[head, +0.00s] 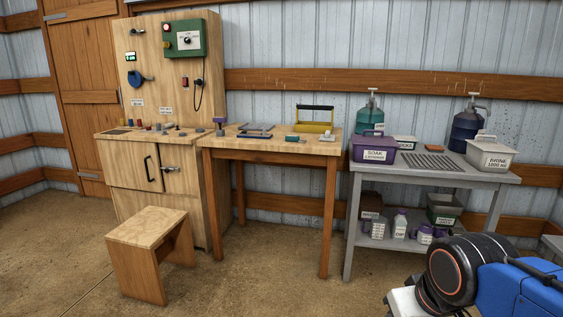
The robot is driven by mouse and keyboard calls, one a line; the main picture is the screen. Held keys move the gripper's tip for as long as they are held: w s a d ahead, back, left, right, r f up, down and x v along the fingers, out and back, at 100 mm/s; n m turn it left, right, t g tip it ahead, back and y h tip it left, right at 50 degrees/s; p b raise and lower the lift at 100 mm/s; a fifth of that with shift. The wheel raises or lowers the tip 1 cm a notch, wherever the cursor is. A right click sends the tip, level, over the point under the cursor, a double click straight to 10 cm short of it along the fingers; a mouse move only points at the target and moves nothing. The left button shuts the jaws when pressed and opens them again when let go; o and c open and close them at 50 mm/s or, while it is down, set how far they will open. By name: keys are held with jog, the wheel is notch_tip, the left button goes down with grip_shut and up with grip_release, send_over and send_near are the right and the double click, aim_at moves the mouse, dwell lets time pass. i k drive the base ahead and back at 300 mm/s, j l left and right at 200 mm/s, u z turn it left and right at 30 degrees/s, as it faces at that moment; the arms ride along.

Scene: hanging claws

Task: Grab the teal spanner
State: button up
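I cannot make out a teal spanner for certain. A small teal-green item (292,138) lies on the wooden worktable (270,149), in front of a yellow open carrier (314,127) with a black handle. It is too small to tell whether it is a spanner. My gripper is not in view; only blue and black parts of my own body show at the lower right, well apart from the worktable.
A wooden stool (148,228) stands before the workbench cabinet (143,182). A grey metal table (431,178) at the right carries a purple tub (373,148), a grey tub (490,153) and jugs. The concrete floor between the stool and my body is clear.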

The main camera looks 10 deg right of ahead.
aim_at(291, 138)
jog(key=i+j+z, duration=0.1)
jog(key=i+j, duration=0.15)
jog(key=i, duration=0.15)
jog(key=i+j+z, duration=0.1)
jog(key=i+j, duration=0.15)
jog(key=i+l, duration=0.15)
jog(key=i, duration=0.35)
jog(key=i+l+z, duration=0.1)
jog(key=i, duration=0.35)
jog(key=i+j+z, duration=0.1)
jog(key=i+j, duration=0.15)
jog(key=i+j+z, duration=0.1)
jog(key=i+j, duration=0.15)
jog(key=j, duration=0.25)
jog(key=i+j+z, duration=0.1)
jog(key=i+j, duration=0.15)
jog(key=j, duration=0.15)
